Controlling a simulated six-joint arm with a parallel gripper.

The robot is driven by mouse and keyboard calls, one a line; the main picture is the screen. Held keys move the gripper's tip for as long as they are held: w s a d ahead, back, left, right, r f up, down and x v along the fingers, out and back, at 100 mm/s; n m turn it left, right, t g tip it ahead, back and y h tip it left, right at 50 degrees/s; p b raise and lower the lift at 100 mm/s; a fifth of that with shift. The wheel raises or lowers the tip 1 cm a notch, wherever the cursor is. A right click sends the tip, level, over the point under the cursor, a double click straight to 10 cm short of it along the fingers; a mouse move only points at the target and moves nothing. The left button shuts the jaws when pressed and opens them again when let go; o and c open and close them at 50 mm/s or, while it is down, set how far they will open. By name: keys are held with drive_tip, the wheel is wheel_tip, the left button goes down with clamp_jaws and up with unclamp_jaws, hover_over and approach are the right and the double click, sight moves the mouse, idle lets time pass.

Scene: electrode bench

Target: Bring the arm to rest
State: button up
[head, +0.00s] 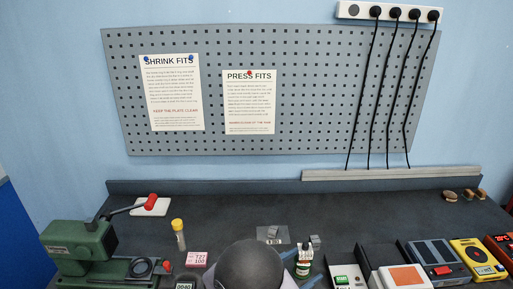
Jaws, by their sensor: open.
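My gripper does not show in the head view. The task names no object.
A green press (82,248) stands at left, its red-knobbed lever over a white pad (150,208). A yellow-capped tube (179,235), pink block (197,259) and small bottle (303,262) stand near my arm. Several devices, including a yellow one (477,260), fill the right. The bench's back middle is clear.

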drive_tip(key=s+d+m+g, duration=0.5)
drive_tip(key=s+d+g, duration=0.1)
drive_tip(key=d, duration=0.1)
drive_tip(key=s+f+m+g+y, duration=0.1)
drive_tip(key=s+m+g+y, duration=0.1)
drive_tip(key=s+m, duration=0.1)
drive_tip(key=s+f+m+g+y, duration=0.1)
drive_tip(key=s+m+g+y, duration=0.1)
drive_tip(key=s, duration=0.4)
drive_tip(key=s+f+m+g+y+b, duration=0.1)
drive_tip(key=s+f+m+g+y, duration=0.1)
drive_tip(key=s+m+y, duration=0.2)
drive_tip(key=shift+s+d+m+g, duration=0.3)
drive_tip(key=shift+s+m, duration=0.1)
drive_tip(key=shift+m, duration=0.5)
drive_tip(key=shift+a+r+m+t+y, duration=0.1)
drive_tip(key=shift+a+m+t+y, duration=0.55)
drive_tip(key=shift+a+m+y, duration=1.05)
drive_tip(key=shift+a+r+m+t+y, duration=0.1)
drive_tip(key=shift+a+m+t+y, duration=0.55)
drive_tip(key=shift+a+m+y, duration=1)
